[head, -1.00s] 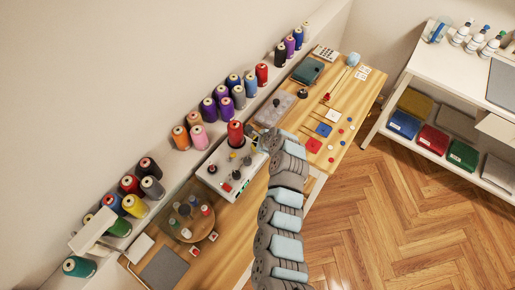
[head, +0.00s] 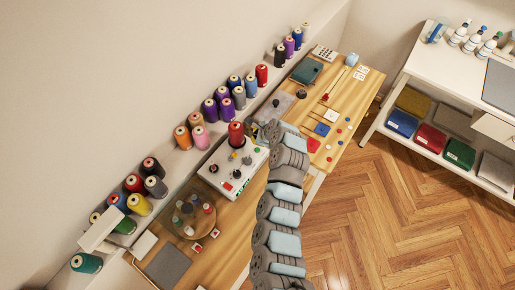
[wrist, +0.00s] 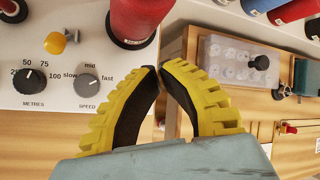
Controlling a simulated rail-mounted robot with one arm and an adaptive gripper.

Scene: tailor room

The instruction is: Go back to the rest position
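My gripper (wrist: 159,70) shows in the wrist view with two yellow ribbed fingers and black pads. Its fingertips are together, with nothing seen between them. In the head view it is mostly hidden behind my wrist at the winder machine's far right corner. The white winder machine (head: 218,186) stands on the wooden table, and its METRES and SPEED dials (wrist: 88,84) show in the wrist view. A red spool (head: 236,135) stands upright on the machine. In the wrist view this red spool (wrist: 141,18) lies just beyond the fingertips, apparently apart from them.
A round wooden board (head: 193,223) with small spools under a clear cover is nearer on the table (head: 224,240). A clear lidded box (wrist: 232,62) lies beyond my gripper. Thread cones (head: 222,93) line the wall shelf. A white shelf unit (head: 478,92) stands right; the floor between is clear.

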